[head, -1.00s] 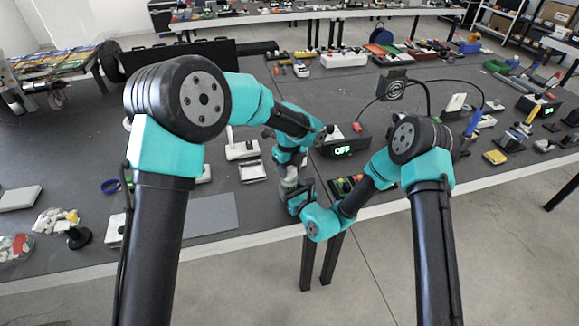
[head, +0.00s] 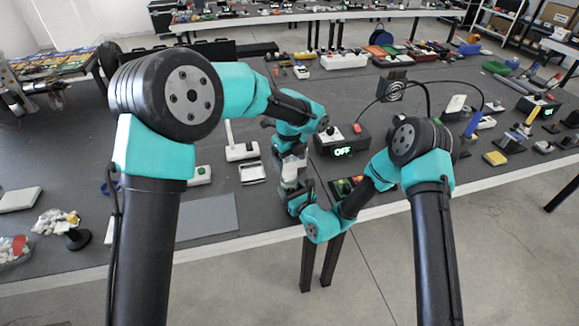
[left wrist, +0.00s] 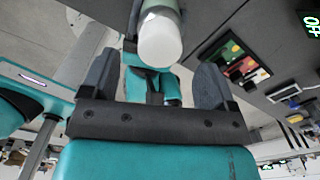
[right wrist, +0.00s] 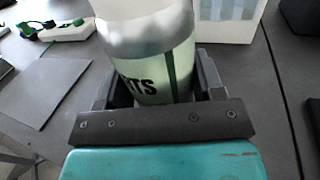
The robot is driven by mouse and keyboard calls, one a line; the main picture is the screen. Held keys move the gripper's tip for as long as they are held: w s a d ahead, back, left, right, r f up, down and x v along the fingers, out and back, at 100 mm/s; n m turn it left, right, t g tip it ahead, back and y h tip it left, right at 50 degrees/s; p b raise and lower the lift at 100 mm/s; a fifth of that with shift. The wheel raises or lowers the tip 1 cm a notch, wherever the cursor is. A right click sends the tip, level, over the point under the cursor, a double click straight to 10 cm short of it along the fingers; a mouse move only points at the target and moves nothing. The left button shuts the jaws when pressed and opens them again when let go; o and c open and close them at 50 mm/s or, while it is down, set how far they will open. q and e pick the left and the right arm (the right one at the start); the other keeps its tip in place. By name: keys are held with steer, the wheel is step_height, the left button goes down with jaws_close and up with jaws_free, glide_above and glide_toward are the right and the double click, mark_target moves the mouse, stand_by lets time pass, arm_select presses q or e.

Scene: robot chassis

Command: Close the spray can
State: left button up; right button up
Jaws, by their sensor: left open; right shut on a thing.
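The spray can (head: 290,174) stands upright near the table's front edge, partly hidden by my grippers in the head view. In the right wrist view its pale green body with dark lettering (right wrist: 155,82) is between the fingers of my right gripper (right wrist: 155,80), which is shut on it below a silvery upper part. In the left wrist view a white rounded cap (left wrist: 160,40) shows at the can's top end. My left gripper (left wrist: 155,72) is open, its fingers apart on either side of the cap, without visible contact. It is above the can in the head view (head: 290,152).
A black box with a green "OFF" display (head: 343,150) stands right of the can.

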arm_select(q)
step_height(320, 180, up, 8)
steer(key=shift+f, duration=0.2)
arm_select(e)
steer(key=o, duration=1.4)
steer(key=shift+c, duration=0.2)
steer(key=v, duration=1.7)
steer(key=shift+s+d, duration=0.15)
steer(key=shift+d, duration=0.05)
arm_select(q)
steer(key=shift+f, duration=0.1)
